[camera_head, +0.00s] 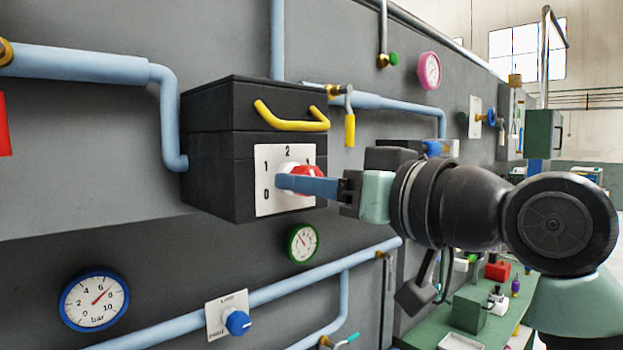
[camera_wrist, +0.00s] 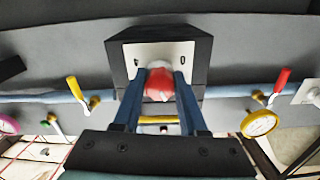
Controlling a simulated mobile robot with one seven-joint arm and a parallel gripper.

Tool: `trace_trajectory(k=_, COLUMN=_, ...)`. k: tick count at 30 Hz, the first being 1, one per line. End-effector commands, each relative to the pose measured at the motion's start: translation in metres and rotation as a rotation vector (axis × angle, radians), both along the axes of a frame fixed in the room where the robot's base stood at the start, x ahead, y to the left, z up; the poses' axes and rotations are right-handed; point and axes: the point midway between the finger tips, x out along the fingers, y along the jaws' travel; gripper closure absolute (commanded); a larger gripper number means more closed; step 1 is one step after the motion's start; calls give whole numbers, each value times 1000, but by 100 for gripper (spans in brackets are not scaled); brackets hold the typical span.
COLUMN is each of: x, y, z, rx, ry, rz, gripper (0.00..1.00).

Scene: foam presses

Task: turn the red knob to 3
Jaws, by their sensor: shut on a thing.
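The red knob (camera_head: 304,172) sits on a white dial plate (camera_head: 265,159) marked 0, 1, 2 and more, on the front of a black box (camera_head: 212,157). My gripper (camera_head: 284,181) reaches in from the right and is shut on the knob. In the wrist view, the two blue fingers (camera_wrist: 158,92) stand on either side of the red knob (camera_wrist: 157,86). The fingers and the knob's own body hide part of the scale, including the mark on the right. I cannot tell which number the knob points to.
A yellow handle (camera_head: 292,123) is on the box above the dial. A yellow-handled valve (camera_head: 349,129) hangs right of it. A blue knob (camera_head: 237,322), a green-rimmed gauge (camera_head: 302,243) and a blue-rimmed gauge (camera_head: 94,301) sit below. Pale blue pipes run along the wall.

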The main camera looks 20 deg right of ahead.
Motion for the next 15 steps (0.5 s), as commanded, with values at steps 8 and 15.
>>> trace_trajectory(k=8, x=0, y=2, z=2, rx=249, ry=89, rz=3, gripper=100)
trace_trajectory(k=15, x=0, y=3, z=3, rx=463, ry=167, rz=3, gripper=100)
